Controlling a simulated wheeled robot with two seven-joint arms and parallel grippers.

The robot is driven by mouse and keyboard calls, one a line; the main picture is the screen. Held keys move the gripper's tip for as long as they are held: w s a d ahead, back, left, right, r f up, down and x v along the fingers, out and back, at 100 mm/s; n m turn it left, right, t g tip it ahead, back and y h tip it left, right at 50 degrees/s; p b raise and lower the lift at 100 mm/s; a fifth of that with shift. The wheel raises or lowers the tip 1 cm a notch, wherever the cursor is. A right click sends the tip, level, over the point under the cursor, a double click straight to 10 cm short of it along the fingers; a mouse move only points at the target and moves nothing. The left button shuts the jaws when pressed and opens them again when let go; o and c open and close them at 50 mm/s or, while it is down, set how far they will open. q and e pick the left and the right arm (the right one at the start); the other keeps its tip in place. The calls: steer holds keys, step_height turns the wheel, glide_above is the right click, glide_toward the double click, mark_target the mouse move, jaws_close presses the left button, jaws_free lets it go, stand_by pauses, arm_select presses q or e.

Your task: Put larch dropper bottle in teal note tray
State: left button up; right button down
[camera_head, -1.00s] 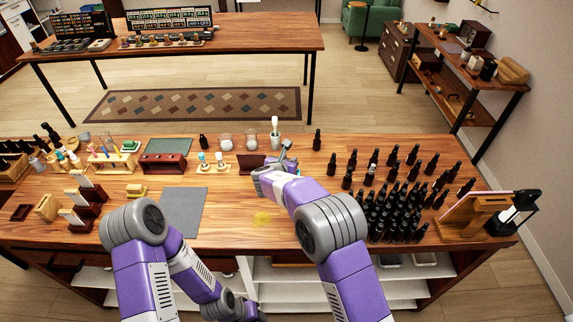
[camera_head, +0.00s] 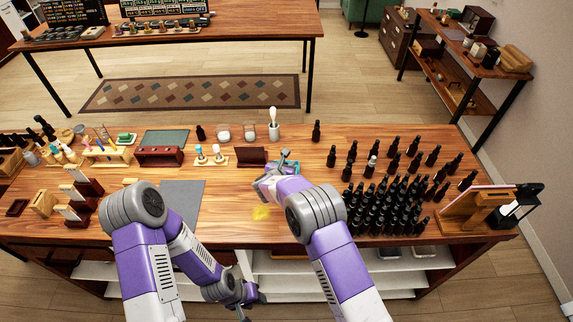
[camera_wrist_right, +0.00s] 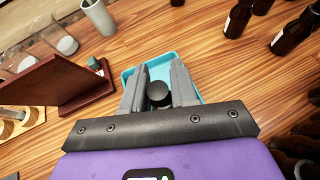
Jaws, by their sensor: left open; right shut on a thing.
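My right gripper (camera_wrist_right: 158,90) is shut on a dark bottle with a black round cap (camera_wrist_right: 157,94), seen from above between the fingers. No label on it shows, so I cannot tell its name. The teal tray (camera_wrist_right: 158,66) lies directly beyond and beneath the fingers in the right wrist view; whether the bottle touches it is hidden. In the head view the right gripper (camera_head: 284,163) is over the table's middle, with a bit of the teal tray (camera_head: 294,168) showing beside it. My left gripper (camera_head: 246,300) is open and empty, low in front of the table edge.
A dark red stand (camera_wrist_right: 85,85) is close left of the tray. A grey cup with a white-topped tool (camera_head: 274,131) stands behind. Many dark bottles (camera_head: 385,205) crowd the table's right side. A grey mat (camera_head: 182,203) lies bare at left.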

steer(key=shift+f, duration=0.1)
steer(key=c, duration=0.9)
jaws_free()
steer(key=shift+s+a+r, duration=0.15)
steer(key=shift+r, duration=0.2)
steer(key=b+v, duration=0.1)
steer(key=v, duration=1)
steer(key=shift+s, duration=0.3)
